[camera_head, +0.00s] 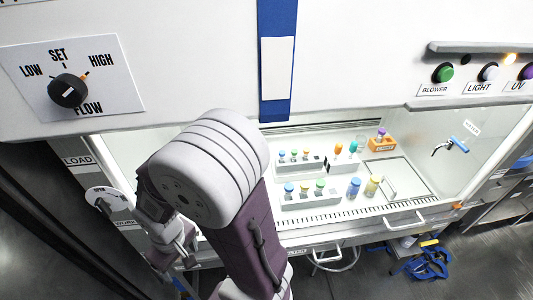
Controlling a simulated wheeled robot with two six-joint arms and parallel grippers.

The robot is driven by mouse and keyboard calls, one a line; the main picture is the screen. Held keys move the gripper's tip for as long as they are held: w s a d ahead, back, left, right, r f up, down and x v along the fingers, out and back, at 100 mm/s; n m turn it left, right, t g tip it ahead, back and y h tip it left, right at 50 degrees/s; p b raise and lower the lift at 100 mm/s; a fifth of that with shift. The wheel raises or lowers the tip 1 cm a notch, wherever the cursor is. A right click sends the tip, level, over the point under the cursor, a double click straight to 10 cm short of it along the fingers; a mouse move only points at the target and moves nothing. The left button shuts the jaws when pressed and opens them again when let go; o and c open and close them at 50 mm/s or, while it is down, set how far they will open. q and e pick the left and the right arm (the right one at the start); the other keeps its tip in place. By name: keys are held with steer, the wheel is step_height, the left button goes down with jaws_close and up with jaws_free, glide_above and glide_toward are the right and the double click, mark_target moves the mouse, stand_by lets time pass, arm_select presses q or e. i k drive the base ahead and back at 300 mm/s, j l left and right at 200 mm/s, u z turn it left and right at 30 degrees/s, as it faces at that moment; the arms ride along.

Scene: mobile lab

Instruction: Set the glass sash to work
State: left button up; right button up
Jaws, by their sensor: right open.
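The cabinet has a wide front opening, and its clear glass sash is hard to make out against the lit interior. A pale bar with a white handle (405,220) runs along the front bottom edge; I cannot tell whether it belongs to the sash. A LOAD label (78,160) is on the left side post, with another label lower down, partly hidden. A round white plate marked OPEN (103,198) is beside the post. My right gripper (174,256) is open and empty, low at the left, near the post and plate. My left gripper is not in view.
Inside are racks of capped vials (310,198), loose bottles (354,187), an orange holder (382,143) and a blue-handled tap (459,140). Above are a FLOW knob (67,90) and the BLOWER (443,73), LIGHT and UV buttons. A blue object (430,263) lies on the floor.

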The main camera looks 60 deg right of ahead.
mark_target(319, 227)
steer(key=z, duration=3)
steer(key=k+u, duration=0.3)
steer(key=k, duration=0.15)
steer(key=k+j+u, duration=0.3)
steer(key=k+l, duration=0.1)
